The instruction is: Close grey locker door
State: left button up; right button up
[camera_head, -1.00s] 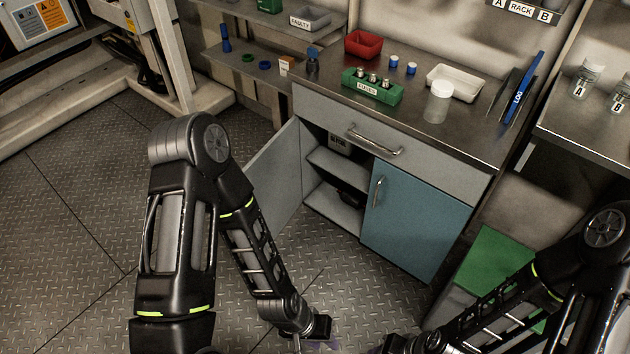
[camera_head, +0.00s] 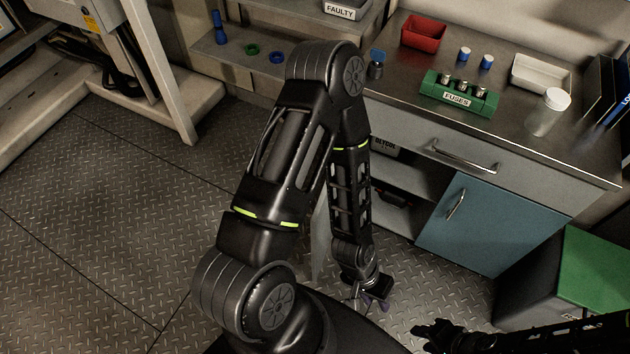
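The grey locker door (camera_head: 320,240) stands open at the left of the cabinet. Only a narrow strip of it shows, because my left arm hides most of it. The locker opening (camera_head: 398,205) behind my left forearm shows a shelf and dark contents. My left gripper (camera_head: 370,302) points down in front of the opening, to the right of the visible door strip. It is small and dark; I cannot tell its finger gap or whether it touches the door. My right gripper (camera_head: 432,335) is low in the picture, right of the left one, and its fingers are unclear.
A blue door (camera_head: 495,225) beside the opening is shut, below a drawer with a handle (camera_head: 465,158). The worktop bears a green fuse holder (camera_head: 458,95), a red bin (camera_head: 423,32) and a white tray (camera_head: 540,73). A green-topped box (camera_head: 595,265) stands at right. Floor at left is clear.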

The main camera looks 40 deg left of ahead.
aim_at(320, 235)
jog(key=j, duration=1)
jog(key=k+j, duration=0.1)
jog(key=j, duration=0.9)
jog(key=z, duration=0.05)
